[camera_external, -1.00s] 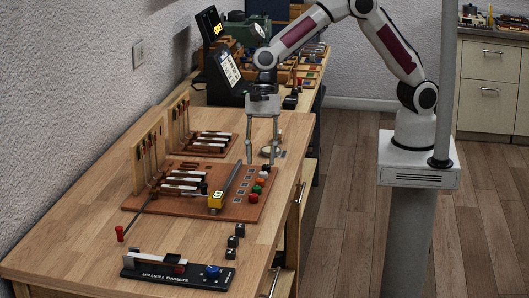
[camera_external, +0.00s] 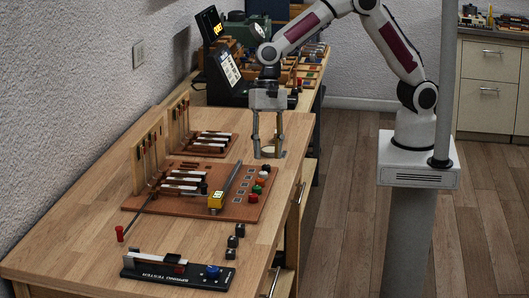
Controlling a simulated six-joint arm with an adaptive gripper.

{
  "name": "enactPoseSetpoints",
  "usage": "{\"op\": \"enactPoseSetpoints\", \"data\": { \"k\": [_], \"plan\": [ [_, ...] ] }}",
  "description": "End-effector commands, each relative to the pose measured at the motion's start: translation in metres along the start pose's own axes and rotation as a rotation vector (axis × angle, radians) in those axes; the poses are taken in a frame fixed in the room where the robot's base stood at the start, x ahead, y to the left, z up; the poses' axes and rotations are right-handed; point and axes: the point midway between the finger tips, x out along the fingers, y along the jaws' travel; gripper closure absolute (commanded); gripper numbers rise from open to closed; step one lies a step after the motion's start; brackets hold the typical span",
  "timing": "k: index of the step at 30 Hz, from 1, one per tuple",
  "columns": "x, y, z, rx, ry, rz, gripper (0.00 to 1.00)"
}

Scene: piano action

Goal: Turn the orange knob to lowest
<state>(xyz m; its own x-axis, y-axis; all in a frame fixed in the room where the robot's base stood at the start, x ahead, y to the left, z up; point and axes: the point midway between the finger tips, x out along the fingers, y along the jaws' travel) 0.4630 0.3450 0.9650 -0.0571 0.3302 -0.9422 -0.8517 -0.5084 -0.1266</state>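A brown board (camera_external: 230,213) on the wooden bench bears a column of small coloured knobs near its right edge. The orange knob (camera_external: 260,182) appears to be the orange-red one in the middle of that column, just above a green knob (camera_external: 257,190); its pointer setting is too small to read. My gripper (camera_external: 268,155) points down with its two fingers spread apart and nothing held. In the picture it is above and beyond the knob column, apart from the knobs.
A yellow block (camera_external: 216,200) stands by a grey bar on the board. A red knob (camera_external: 253,198) is at the column's near end. Black cubes (camera_external: 236,236) and a spring tester (camera_external: 178,271) lie nearer. A small round dish (camera_external: 270,150) shows between my fingers.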

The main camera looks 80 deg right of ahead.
Motion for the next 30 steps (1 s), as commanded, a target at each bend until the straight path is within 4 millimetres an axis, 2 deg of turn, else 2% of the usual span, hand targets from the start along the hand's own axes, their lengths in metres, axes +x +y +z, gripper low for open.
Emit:
{"op": "enactPoseSetpoints", "data": {
  "k": [17, 30],
  "plan": [
    [-0.008, 0.035, -0.015, -0.312, 0.035, 0.052, 0.66],
    [-0.025, 0.064, -0.028, -0.550, 0.060, 0.088, 0.66]
  ]
}}
